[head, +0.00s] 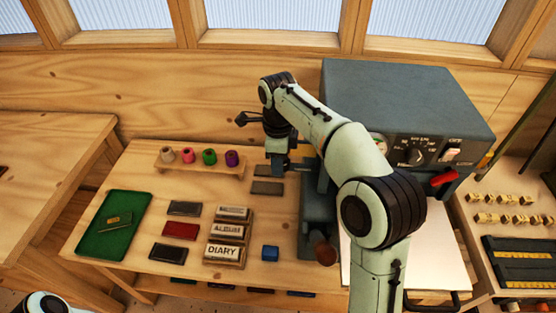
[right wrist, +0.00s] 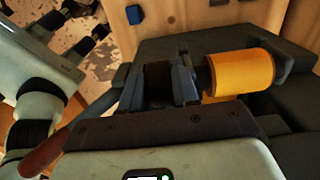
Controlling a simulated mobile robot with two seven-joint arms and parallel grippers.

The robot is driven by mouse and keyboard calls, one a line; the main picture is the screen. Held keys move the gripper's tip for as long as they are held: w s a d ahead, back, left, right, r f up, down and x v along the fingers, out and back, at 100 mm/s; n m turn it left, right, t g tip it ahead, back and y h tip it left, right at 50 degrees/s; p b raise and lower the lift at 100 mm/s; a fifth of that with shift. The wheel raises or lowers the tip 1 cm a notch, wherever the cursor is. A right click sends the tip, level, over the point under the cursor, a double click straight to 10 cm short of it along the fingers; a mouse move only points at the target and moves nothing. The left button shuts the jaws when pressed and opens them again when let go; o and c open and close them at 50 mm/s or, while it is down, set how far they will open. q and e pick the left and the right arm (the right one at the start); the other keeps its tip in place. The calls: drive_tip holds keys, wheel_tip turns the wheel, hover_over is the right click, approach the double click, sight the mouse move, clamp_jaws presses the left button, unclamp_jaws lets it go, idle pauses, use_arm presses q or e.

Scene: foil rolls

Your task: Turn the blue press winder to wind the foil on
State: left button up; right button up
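The blue-grey press (head: 400,95) stands at the back right of the bench, with dials and a red-tipped lever on its front. My right arm reaches across it, and my right gripper (head: 288,167) is at its left side. In the right wrist view, the fingers of this gripper (right wrist: 160,85) close on both sides of a dark round knob (right wrist: 157,80), which appears to be the winder. A gold foil roll (right wrist: 238,76) sits on the press just right of the fingers. The gripper hides much of the knob. My left gripper is out of view.
Coloured foil rolls (head: 209,156) stand on a wooden rack (head: 190,168) to the left. A green tray (head: 112,225), dark and red blocks and lettered blocks such as DIARY (head: 225,252) lie on the bench. Brass pieces (head: 502,200) are at right.

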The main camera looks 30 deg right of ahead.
drive_tip(key=shift+s+d+f+t+y+b, duration=0.1)
drive_tip(key=shift+d+t+y+b, duration=0.1)
drive_tip(key=shift+t+y+b, duration=0.5)
clamp_jaws()
drive_tip(key=shift+t+y, duration=0.4)
drive_tip(key=shift+y, duration=0.7)
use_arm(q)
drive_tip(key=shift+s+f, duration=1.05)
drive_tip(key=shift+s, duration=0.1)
use_arm(e)
drive_tip(key=shift+r, duration=0.2)
drive_tip(key=o, duration=0.9)
unclamp_jaws()
